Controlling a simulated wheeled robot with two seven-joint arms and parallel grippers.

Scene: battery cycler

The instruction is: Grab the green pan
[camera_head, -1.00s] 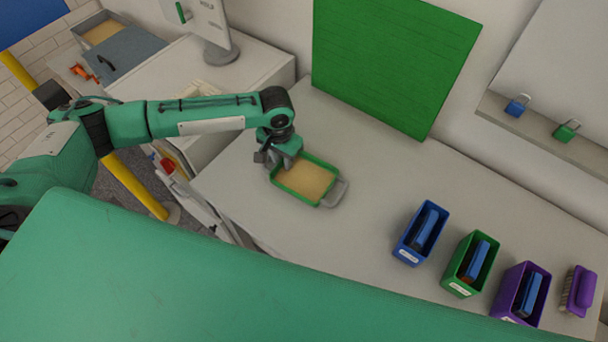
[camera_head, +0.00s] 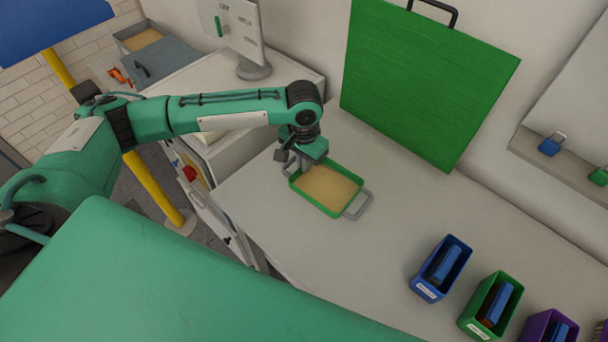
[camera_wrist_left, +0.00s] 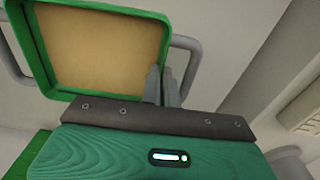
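The green pan (camera_head: 346,212) is a shallow rectangular tray with a green rim, a tan inside and grey loop handles. In the head view it is on the light worktop near its left end. My left gripper (camera_head: 303,164) is at the pan's upper left end and hides part of the rim and the handle there. In the left wrist view the two grey fingers (camera_wrist_left: 162,86) are close together, one on each side of the pan's green wall (camera_wrist_left: 164,45), and appear closed on it. My right gripper is not in view.
Blue (camera_head: 427,292), green (camera_head: 470,325) and purple (camera_head: 530,326) bins stand at the right of the worktop (camera_head: 375,265). A large green board (camera_head: 425,80) leans at the back. A monitor (camera_head: 235,28) stands on the cabinet behind my arm. The worktop between pan and bins is clear.

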